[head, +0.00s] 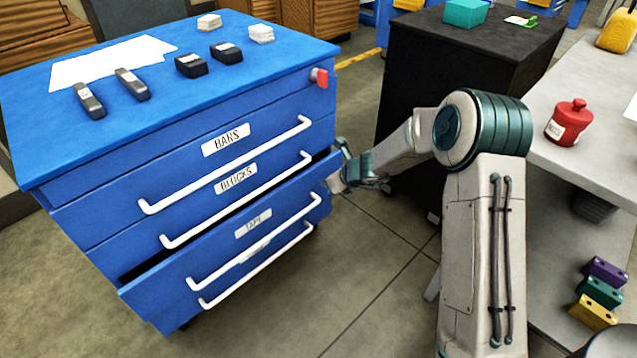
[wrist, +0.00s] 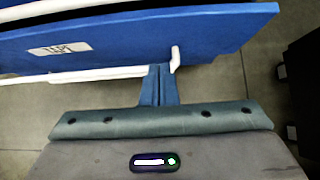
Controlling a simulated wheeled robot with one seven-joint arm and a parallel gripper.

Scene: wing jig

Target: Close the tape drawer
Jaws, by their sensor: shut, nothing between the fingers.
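The blue tape drawer (head: 165,290), labelled TAPE, stands partly out of the blue cabinet, with a dark gap behind its front at the left end and top right. Its white bar handle (head: 285,226) runs along the front. In the wrist view the TAPE label (wrist: 65,49) and the handle's right end (wrist: 175,60) show. My gripper (head: 336,183) is at the right end of the drawer front. In the wrist view its blue fingers (wrist: 158,75) are together and empty, just beside the handle's right end. I cannot tell whether they touch the drawer or handle.
The BARS drawer (head: 120,217) and BLOCKS drawer (head: 125,245) above look closed. Another white handle (head: 258,281) runs below the tape handle. A black cabinet (head: 400,85) stands behind my arm, and a grey workbench (head: 560,120) is at the right. Floor (head: 370,270) in front is clear.

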